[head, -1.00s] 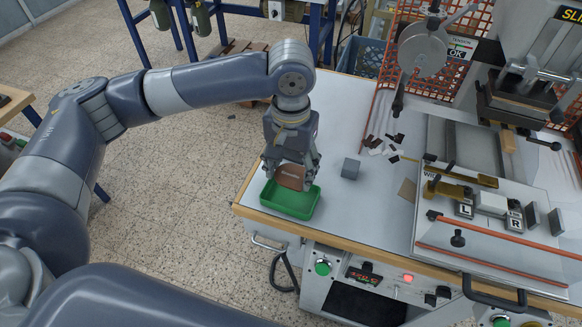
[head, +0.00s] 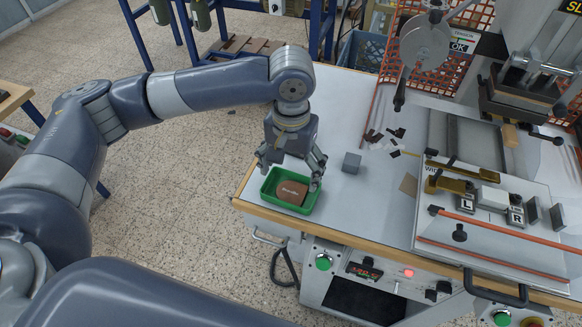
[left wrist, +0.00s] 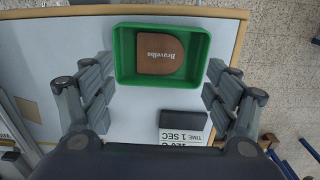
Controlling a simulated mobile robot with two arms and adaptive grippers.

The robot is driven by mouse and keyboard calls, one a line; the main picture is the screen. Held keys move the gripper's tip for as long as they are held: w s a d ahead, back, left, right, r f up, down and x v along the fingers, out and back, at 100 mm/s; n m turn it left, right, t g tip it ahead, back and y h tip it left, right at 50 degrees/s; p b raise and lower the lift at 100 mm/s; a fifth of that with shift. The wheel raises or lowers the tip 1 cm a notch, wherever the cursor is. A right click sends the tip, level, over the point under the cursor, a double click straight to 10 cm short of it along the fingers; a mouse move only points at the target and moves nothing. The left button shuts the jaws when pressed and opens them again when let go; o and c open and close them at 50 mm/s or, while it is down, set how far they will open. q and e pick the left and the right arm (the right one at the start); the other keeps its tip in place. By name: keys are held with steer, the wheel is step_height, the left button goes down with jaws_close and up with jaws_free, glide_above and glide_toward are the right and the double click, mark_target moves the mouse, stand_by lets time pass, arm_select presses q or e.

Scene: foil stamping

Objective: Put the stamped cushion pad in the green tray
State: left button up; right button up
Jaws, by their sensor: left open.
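The stamped cushion pad (head: 292,193) is brown with light lettering and lies flat inside the green tray (head: 270,201). In the left wrist view the pad (left wrist: 160,54) lies against the tray's upper side, within the walls of the tray (left wrist: 124,77). The tray stands on the near left corner of the bench. My left gripper (head: 290,172) is open and empty above the tray, its fingers spread to either side. The left wrist view shows its open fingers (left wrist: 160,95) wide apart below the tray. My right gripper is not in view.
Dark and white scraps (head: 385,139) lie farther back on the bench. The stamping machine's plate (head: 485,225) with L and R blocks fills the right. Bare bench (head: 340,215) lies between.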

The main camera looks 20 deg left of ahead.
arm_select(q)
step_height(320, 180, up, 12)
stand_by(0.6)
steer(key=shift+f, duration=0.1)
